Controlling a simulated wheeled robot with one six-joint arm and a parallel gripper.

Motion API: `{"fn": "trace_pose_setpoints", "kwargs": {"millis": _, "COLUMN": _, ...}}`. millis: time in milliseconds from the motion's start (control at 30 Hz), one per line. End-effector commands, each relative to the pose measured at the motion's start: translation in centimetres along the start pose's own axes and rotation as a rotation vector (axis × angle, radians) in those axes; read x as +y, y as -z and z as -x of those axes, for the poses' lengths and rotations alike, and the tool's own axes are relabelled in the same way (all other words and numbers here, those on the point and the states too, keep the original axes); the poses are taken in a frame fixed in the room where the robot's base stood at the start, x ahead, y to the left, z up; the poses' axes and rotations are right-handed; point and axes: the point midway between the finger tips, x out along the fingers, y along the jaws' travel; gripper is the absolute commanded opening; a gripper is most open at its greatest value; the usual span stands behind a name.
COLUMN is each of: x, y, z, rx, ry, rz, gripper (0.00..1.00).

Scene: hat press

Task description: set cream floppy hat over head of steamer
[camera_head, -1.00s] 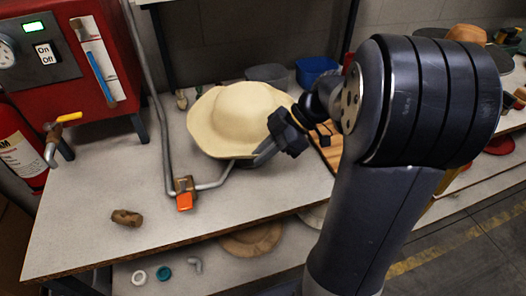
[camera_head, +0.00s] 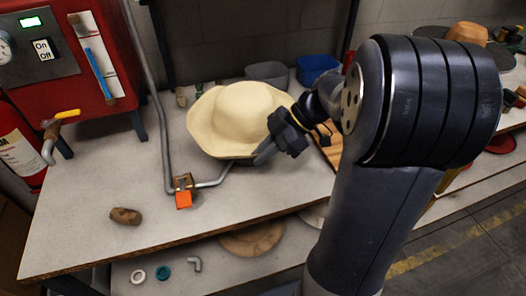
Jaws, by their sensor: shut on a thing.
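The cream floppy hat (camera_head: 238,118) sits crown up toward the back of the grey bench, brim spread wide. My gripper (camera_head: 268,152) is at the hat's right front brim and is shut on it; the fingertips are partly hidden against the brim. The hat covers the place where the steamer's head would show. Only a grey steamer pipe (camera_head: 215,181) runs out from under the front brim to an orange-handled valve (camera_head: 184,198). I cannot tell whether the hat touches the head beneath it.
A red boiler (camera_head: 85,75) with a gauge and switch stands at the back left. A vertical pipe (camera_head: 153,90) rises left of the hat. A blue bin (camera_head: 317,69) and grey bin (camera_head: 267,73) stand behind. A brown piece (camera_head: 126,216) lies front left. The bench front is mostly clear.

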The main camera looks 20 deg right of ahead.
Motion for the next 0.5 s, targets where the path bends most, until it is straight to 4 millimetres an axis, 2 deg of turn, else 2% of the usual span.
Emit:
{"fn": "trace_pose_setpoints", "kwargs": {"millis": 233, "x": 0.02, "y": -0.22, "z": -0.22, "rx": 0.0, "ry": -0.001, "rz": 0.001, "gripper": 0.0}}
{"fn": "trace_pose_setpoints", "kwargs": {"millis": 267, "x": 0.02, "y": -0.17, "z": -0.17, "rx": 0.0, "ry": -0.001, "rz": 0.001, "gripper": 0.13}}
{"fn": "trace_pose_setpoints", "kwargs": {"millis": 500, "x": 0.01, "y": -0.17, "z": -0.17, "rx": 0.0, "ry": 0.0, "rz": 0.0, "gripper": 0.32}}
